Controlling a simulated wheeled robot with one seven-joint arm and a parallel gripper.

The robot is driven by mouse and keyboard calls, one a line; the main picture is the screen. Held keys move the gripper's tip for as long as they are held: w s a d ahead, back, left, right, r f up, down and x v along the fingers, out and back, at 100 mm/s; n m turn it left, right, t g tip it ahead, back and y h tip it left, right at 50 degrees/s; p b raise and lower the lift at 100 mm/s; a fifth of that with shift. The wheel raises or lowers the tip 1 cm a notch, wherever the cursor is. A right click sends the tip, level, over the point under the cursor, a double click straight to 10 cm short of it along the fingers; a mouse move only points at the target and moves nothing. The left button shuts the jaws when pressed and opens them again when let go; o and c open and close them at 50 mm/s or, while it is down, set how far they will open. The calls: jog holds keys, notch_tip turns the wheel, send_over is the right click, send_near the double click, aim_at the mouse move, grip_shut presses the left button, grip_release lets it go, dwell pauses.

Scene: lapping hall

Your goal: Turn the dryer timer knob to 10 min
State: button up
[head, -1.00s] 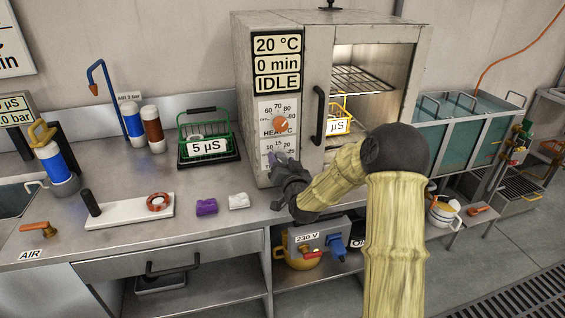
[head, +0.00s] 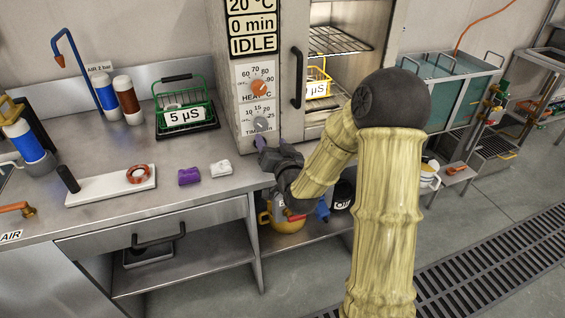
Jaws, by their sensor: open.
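The dryer (head: 344,112) is a grey cabinet on the bench, with a black handle on its front. Its display (head: 252,24) reads 0 min and IDLE; the top line is partly cut off. The orange heat knob (head: 259,88) sits above the grey timer knob (head: 261,124) on a white dial panel. The timer knob's pointer is too small to read. My gripper (head: 265,144) is open, just below the timer knob, with its fingers pointing up toward the panel. I cannot tell whether a fingertip touches the panel. The lower timer lettering is partly hidden.
A yellow-framed basket (head: 318,84) stands inside the dryer below a wire shelf. A green basket (head: 184,112) labelled 5 µS, a purple block (head: 189,177) and a white block (head: 220,168) are on the bench to the left. A yellow pot (head: 285,219) is below.

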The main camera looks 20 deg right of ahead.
jog(key=s+b, duration=0.1)
jog(key=s, duration=0.1)
jog(key=s+b, duration=0.2)
jog(key=s, duration=0.1)
jog(key=shift+s+d+f, duration=0.1)
jog(key=shift+s+d, duration=0.15)
jog(key=shift+s, duration=0.1)
jog(key=s+b, duration=0.1)
jog(key=b, duration=0.3)
jog(key=s+b, duration=0.1)
jog(key=b, duration=0.3)
jog(key=shift+s, duration=0.25)
